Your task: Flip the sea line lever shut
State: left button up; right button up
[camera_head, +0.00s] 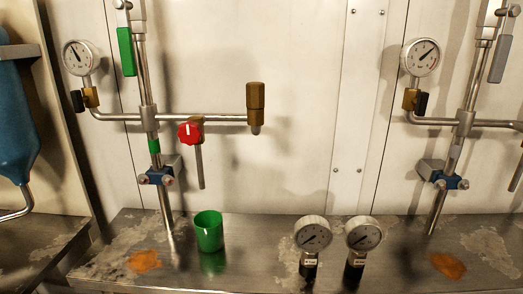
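I cannot tell from any label which lever is the sea line lever. A green lever (126,52) hangs down beside the left upright pipe (143,80), roughly along it. A grey lever (500,58) hangs beside the right upright pipe (472,95), also roughly along it. The left pipe bears a green band (154,146) and the right one a grey band (455,152). The valve bodies above both levers are partly cut off by the top edge. Neither of my grippers is in view.
A red knob (190,132) and a brass fitting (255,100) sit on the left cross pipe. Wall gauges (79,57) (421,57) flank the pipes. A green cup (209,231) and two loose gauges (313,235) (363,235) stand on the stained metal bench (265,262).

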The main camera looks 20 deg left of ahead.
aim_at(124, 34)
jog(key=u, duration=1.2)
jog(key=k+j+u, duration=0.1)
jog(key=u, duration=0.25)
jog(key=j+u, duration=0.4)
jog(key=k+j+u, duration=0.1)
jog(key=u, duration=0.25)
jog(key=j, duration=0.35)
jog(key=i+j+z, duration=0.1)
jog(key=z, duration=0.15)
jog(key=j+z, duration=0.2)
jog(key=j, duration=0.15)
jog(key=i+j, duration=0.2)
jog(key=j+z, duration=0.05)
jog(key=j, duration=0.05)
